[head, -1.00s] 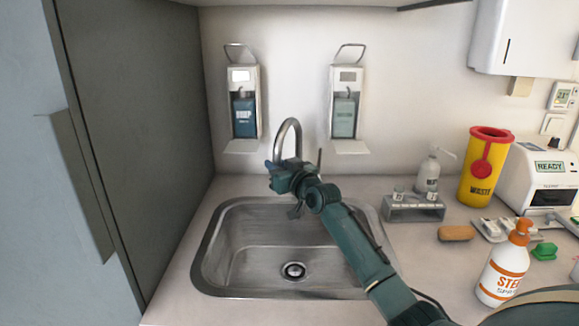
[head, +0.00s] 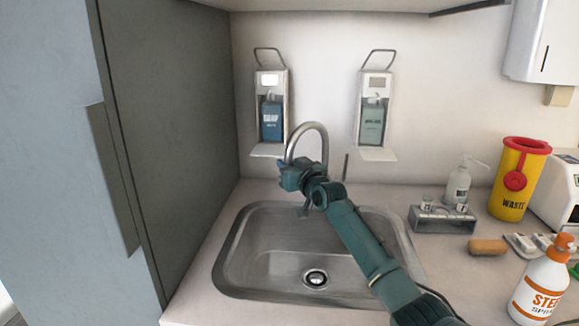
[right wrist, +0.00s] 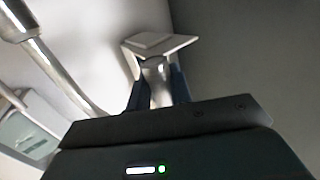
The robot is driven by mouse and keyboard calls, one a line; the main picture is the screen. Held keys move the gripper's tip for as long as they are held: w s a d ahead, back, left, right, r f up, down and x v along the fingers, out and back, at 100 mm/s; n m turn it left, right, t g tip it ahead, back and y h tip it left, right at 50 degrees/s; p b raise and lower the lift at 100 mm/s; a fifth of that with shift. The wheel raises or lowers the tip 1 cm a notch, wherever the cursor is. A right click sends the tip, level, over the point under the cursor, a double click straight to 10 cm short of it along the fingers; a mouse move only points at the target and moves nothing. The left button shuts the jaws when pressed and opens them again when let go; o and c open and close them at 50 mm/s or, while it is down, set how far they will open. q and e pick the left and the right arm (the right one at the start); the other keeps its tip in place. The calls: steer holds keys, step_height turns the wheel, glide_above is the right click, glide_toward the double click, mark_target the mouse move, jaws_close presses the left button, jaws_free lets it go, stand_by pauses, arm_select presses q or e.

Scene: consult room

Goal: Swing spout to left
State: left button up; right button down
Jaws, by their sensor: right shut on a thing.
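The curved metal spout (head: 308,127) rises behind the sink (head: 228,262) and arches over to the left, its outlet end over the sink's back left part. My right gripper (head: 284,166) is at that outlet end. In the right wrist view the blue fingers of my right gripper (right wrist: 158,88) are shut on the spout's metal end (right wrist: 156,76), one on each side. In the head view the gripper hides the outlet. My left gripper is not in view.
A blue-bottle wall dispenser (head: 271,108) with a white shelf hangs just behind the spout, a second dispenser (head: 373,112) to its right. A grey cabinet panel (head: 170,130) bounds the left side. A bottle rack (head: 441,219), yellow bin (head: 517,180) and spray bottle (head: 540,290) stand right.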

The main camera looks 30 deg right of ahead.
steer(key=shift+a, duration=0.1)
steer(key=c, duration=1.3)
jaws_free()
steer(key=s, duration=1.3)
steer(key=shift+s+d+b, duration=0.1)
steer(key=shift+d+b, duration=0.2)
